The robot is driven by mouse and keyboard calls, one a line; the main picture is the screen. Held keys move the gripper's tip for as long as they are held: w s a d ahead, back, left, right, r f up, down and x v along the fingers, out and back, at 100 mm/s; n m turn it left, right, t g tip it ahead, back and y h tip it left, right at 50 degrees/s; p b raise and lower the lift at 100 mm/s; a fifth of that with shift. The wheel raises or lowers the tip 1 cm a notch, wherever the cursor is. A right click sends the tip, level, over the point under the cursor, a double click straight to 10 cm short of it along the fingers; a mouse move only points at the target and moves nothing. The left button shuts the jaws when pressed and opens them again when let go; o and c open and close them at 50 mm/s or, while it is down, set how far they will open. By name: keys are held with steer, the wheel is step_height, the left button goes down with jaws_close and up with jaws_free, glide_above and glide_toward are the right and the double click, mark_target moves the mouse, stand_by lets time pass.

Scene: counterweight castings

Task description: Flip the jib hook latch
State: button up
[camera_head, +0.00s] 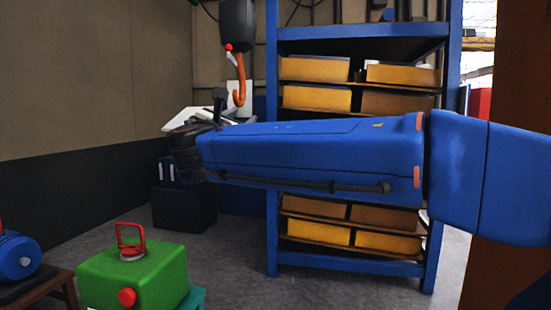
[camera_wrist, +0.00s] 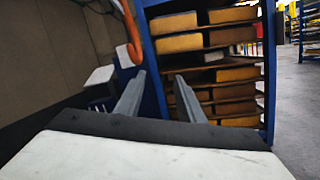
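The orange jib hook (camera_head: 239,80) hangs under a dark block (camera_head: 237,24) in the head view. A small lever with a red ball end (camera_head: 228,47) sticks out at the block's lower left; I take it for the latch. My gripper (camera_head: 220,100) is below and left of the hook in that picture, partly hidden behind my wrist. In the wrist view my gripper (camera_wrist: 160,75) has its two grey fingers apart with nothing between them. The orange hook (camera_wrist: 133,40) shows just beyond the left finger, apart from it as far as I can tell. The latch is not clear there.
A blue shelf rack (camera_head: 272,240) with yellow bins stands behind my arm. A green casting (camera_head: 135,275) with a red handle (camera_head: 131,238) stands front left, beside a blue round part (camera_head: 16,258). A black box (camera_head: 183,208) is on the floor by the wall. Floor between is clear.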

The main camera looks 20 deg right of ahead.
steer(key=s+d+f+m+g, duration=0.3)
steer(key=d+f+m+g, duration=0.1)
steer(key=d+f, duration=0.4)
steer(key=shift+s+f+y, duration=0.3)
steer(key=shift+s+f, duration=0.05)
steer(key=shift+f, duration=0.7)
